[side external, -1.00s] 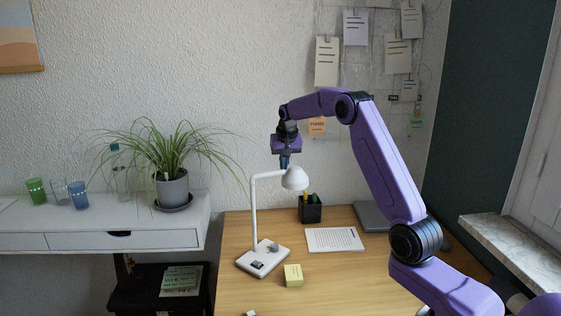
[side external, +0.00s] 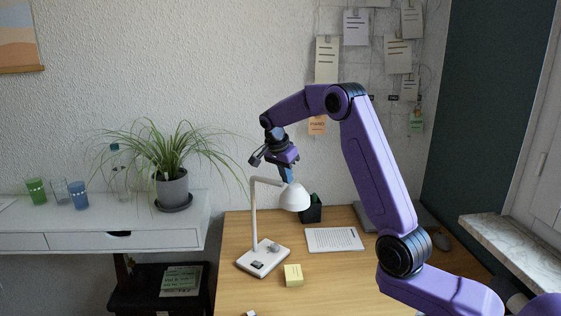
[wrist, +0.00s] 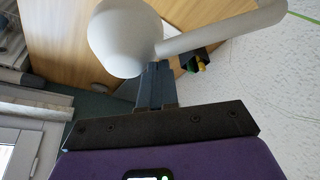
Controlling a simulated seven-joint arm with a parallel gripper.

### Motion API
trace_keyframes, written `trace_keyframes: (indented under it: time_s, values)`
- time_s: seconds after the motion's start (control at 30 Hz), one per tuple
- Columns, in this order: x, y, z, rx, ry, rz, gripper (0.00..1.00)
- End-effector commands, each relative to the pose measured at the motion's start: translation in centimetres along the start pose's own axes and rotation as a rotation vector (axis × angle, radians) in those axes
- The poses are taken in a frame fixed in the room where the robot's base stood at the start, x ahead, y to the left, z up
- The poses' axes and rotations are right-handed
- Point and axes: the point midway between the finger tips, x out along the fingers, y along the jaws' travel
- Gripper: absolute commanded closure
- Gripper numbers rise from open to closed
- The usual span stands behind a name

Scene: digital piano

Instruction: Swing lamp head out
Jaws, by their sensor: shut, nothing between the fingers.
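The white desk lamp has a flat base (side external: 263,258), an upright post and a short arm ending in a domed lamp head (side external: 294,197). The lamp head (wrist: 124,38) and its arm (wrist: 220,28) also fill the top of the wrist view. My gripper (side external: 288,176) is shut and empty, pointing down just behind the top of the lamp head. In the wrist view its closed fingers (wrist: 155,72) reach the edge of the head near where the arm joins it. They look to be touching it, though the exact contact is partly hidden.
On the wooden desk (side external: 340,285) are a yellow note block (side external: 293,275), a printed sheet (side external: 334,239) and a black pen holder (side external: 312,214), partly hidden by the lamp head. A potted plant (side external: 172,187) stands on the white shelf at left.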

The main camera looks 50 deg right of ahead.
Motion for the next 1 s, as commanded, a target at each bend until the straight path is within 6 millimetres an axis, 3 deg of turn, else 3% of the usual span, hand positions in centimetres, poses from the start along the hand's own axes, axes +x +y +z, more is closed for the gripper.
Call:
trace_keyframes:
  time_s: [0.4, 1.0]
  values:
    - [-0.6, 0.4, 1.7, 0.032, 0.0, 0.01, 1.0]
    - [-0.7, 0.4, 1.9, 0.028, -0.003, 0.011, 1.0]
